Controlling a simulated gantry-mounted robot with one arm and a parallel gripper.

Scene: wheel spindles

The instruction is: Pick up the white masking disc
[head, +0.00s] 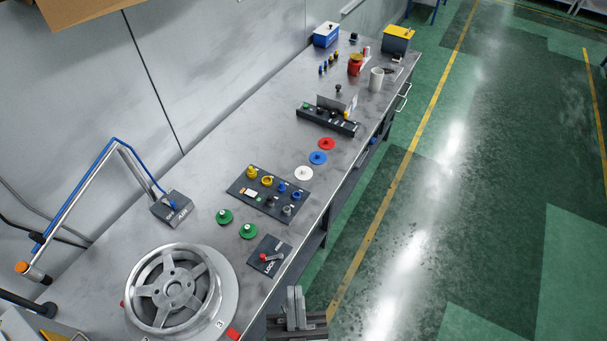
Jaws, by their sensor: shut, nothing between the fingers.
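The white masking disc (304,173) lies flat on the grey workbench, near its right edge. It has a small knob at its centre. A blue disc (318,158) and a red disc (326,144) lie in a row just beyond it. My gripper (295,291) is at the bottom of the head view, by the bench's right edge. Its fingers look shut and hold nothing. It is well apart from the white disc, nearer the camera.
A dark panel with coloured knobs (268,194) lies just left of the white disc. Two green discs (236,224), a lock plate (270,256) and a large spoked wheel (172,288) are nearer. A black rack (327,121) stands beyond the red disc. Bare bench (225,150) lies to the left.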

